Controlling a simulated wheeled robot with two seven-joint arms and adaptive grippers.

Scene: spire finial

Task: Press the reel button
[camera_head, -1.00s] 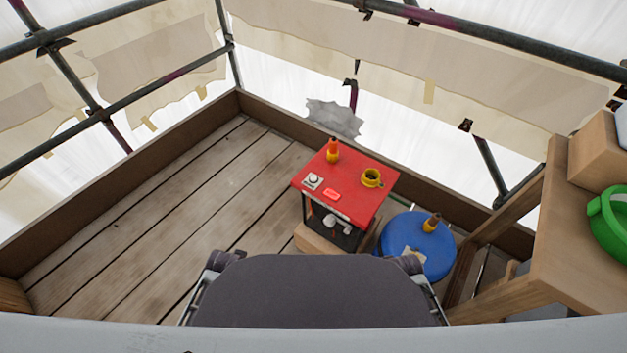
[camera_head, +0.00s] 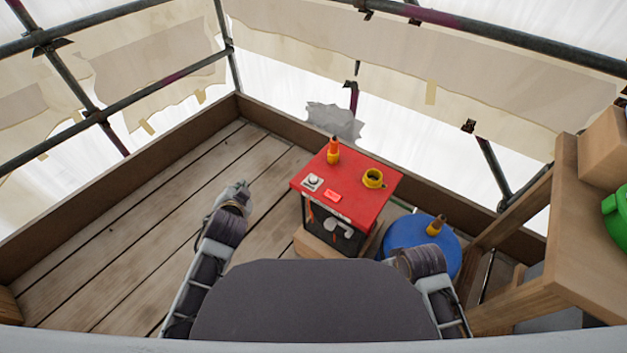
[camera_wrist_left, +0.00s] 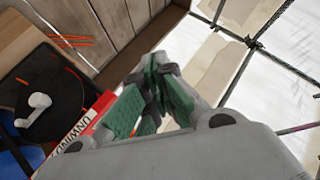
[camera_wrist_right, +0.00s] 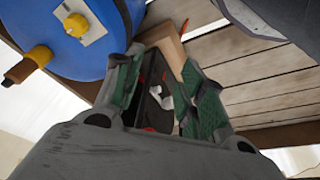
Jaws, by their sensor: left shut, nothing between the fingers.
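A red-topped box (camera_head: 350,180) stands on the deck at the centre of the head view. A flat red button (camera_head: 333,196) lies on its top near the front edge, beside a white plate with a round knob (camera_head: 312,182). A black reel with a white crank (camera_wrist_left: 38,108) is in the box's open front; a white label on the red edge reads "UNWIND" (camera_wrist_left: 75,135). My left gripper (camera_head: 241,188) is shut and empty, left of the box and apart from it. My right gripper (camera_wrist_right: 162,95) is open and empty, facing the box's front; the head view hides it.
A wooden bench (camera_head: 570,230) stands at the far right. The plank deck left of the box is clear.

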